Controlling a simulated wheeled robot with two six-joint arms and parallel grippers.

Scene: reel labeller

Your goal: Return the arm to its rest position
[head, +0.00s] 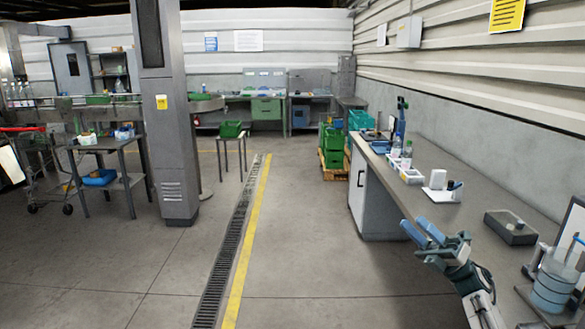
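My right gripper (413,223) is at the lower right of the head view, in front of the workbench (462,209) edge. Its two blue-padded fingers point up and to the left. A gap shows between them, with nothing held. The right arm comes in from the bottom right. My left arm and gripper are not in view.
On the bench are a dark box (510,228), a white holder (440,187), white trays (411,176) and a bottle (396,146). A blue cylindrical vessel (553,285) stands close right of my arm. Floor to the left is clear up to the grey column (172,130).

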